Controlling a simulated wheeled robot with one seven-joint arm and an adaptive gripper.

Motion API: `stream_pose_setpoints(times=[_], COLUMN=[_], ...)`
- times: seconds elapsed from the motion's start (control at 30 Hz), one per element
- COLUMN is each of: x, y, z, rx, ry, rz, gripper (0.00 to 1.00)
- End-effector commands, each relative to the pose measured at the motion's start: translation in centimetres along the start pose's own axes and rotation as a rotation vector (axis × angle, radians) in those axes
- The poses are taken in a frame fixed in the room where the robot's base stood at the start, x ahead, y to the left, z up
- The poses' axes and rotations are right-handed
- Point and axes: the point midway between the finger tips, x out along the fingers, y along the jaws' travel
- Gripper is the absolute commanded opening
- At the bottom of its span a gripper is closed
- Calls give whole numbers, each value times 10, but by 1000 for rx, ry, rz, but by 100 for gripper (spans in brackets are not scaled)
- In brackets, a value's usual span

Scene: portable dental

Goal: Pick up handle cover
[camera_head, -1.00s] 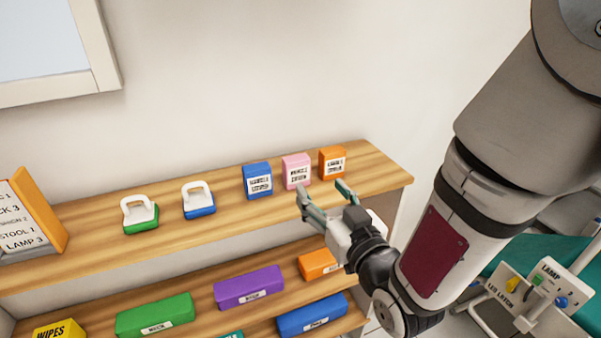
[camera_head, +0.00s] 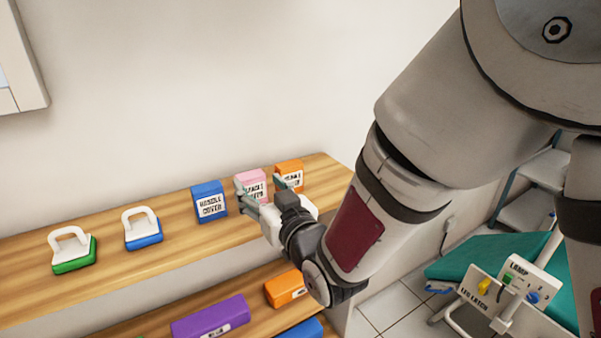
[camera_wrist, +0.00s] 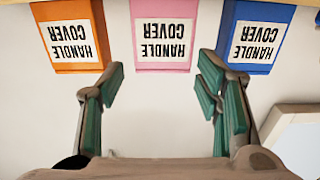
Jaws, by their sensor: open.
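Three boxes labelled HANDLE COVER stand in a row on the top wooden shelf: a blue box (camera_head: 209,202), a pink box (camera_head: 251,181) and an orange box (camera_head: 289,173). My gripper (camera_head: 262,190) is open in front of the pink box and partly hides it and the orange one. In the wrist view the picture is upside down. There the pink box (camera_wrist: 162,58) lies between my two fingers (camera_wrist: 160,85), just beyond their tips. The orange box (camera_wrist: 72,10) and the blue box (camera_wrist: 255,12) stand on either side. Nothing is in my gripper.
A green block with a white handle (camera_head: 73,251) and a blue block with a white handle (camera_head: 142,230) stand left on the top shelf (camera_head: 100,285). A lower shelf holds a purple box (camera_head: 209,318) and an orange box (camera_head: 285,288). A lamp panel (camera_head: 515,285) and teal chair are at right.

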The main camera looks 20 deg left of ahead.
Motion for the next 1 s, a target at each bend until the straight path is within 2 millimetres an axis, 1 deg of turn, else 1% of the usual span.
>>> stream_pose_setpoints(times=[0.2, 0.3, 0.4, 0.6, 0.63, 0.73, 0.77, 1.0], x=[31, 42, 47, 47, 47, 47, 47, 47], y=[-4, -3, -3, -3, -3, -3, -3, -3], z=[0, 0, 0, 0, 0, 0, 0, 0], rx=[0, 0, 1, 1, 1, 0, 0, 0], ry=[1, 1, 0, 0, 0, 0, 0, 0], rz=[-1, 0, 0, 0, 0, 0, 0, 0], gripper=[58, 58, 58, 58, 56, 33, 32, 32])
